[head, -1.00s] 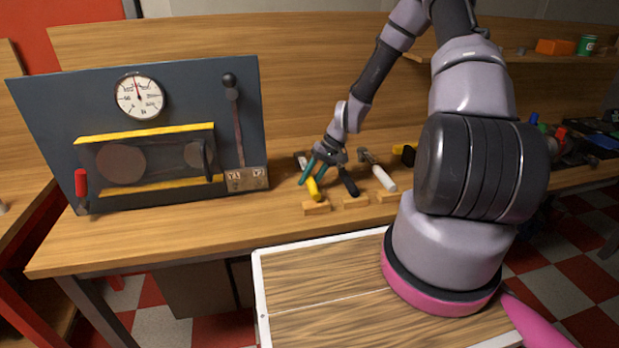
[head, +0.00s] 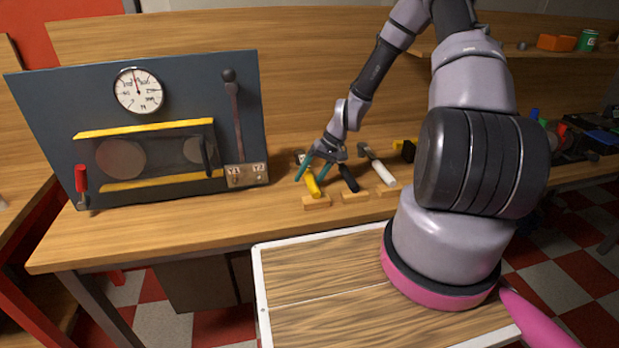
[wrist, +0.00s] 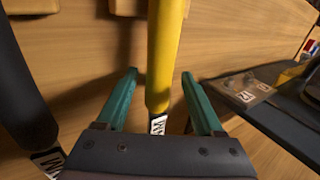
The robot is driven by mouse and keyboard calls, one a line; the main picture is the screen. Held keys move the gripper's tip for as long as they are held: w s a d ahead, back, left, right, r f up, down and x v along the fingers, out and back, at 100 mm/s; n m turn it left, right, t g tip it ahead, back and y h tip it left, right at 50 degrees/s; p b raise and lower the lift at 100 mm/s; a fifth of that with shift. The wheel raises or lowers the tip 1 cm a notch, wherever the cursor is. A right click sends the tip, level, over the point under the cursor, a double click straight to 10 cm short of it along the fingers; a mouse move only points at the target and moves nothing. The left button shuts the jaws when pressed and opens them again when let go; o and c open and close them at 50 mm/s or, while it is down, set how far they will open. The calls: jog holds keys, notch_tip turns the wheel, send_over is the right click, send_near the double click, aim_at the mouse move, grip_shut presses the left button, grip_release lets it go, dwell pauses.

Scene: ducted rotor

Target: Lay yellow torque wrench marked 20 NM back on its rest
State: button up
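The yellow torque wrench (head: 312,184) lies on the wooden bench, its yellow handle pointing to the front edge. The handle's front end is at a small wooden rest block (head: 316,202); I cannot tell whether it bears fully on it. In the wrist view the yellow handle (wrist: 165,60) runs between the teal fingers of my gripper (wrist: 160,98), with a gap on each side. A small white label shows at its near end, only partly readable. My gripper (head: 315,166) is open just above the wrench; the wrench's far end is partly hidden by it.
A black-handled wrench (head: 348,178) and a white-handled one (head: 382,172) lie to the right, near more wooden blocks (head: 355,196). A dark panel (head: 50,130) with gauge (head: 138,90) and lever (head: 236,125) stands left. The front bench strip is clear.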

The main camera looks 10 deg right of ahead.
jog(key=s+d+r+t+h, duration=0.1)
jog(key=d+r, duration=0.2)
jog(key=r, duration=0.8)
jog(key=s+d+r+h, duration=0.2)
jog(key=d+r, duration=0.2)
jog(key=r, duration=0.8)
jog(key=s+a+r+m+t+h, duration=0.1)
jog(key=s+r+m+t, duration=0.3)
jog(key=s+r, duration=1.5)
notch_tip(320, 180, up, 4)
jog(key=shift+s+r+t, duration=0.1)
jog(key=shift+s+t, duration=0.1)
jog(key=shift+t, duration=0.8)
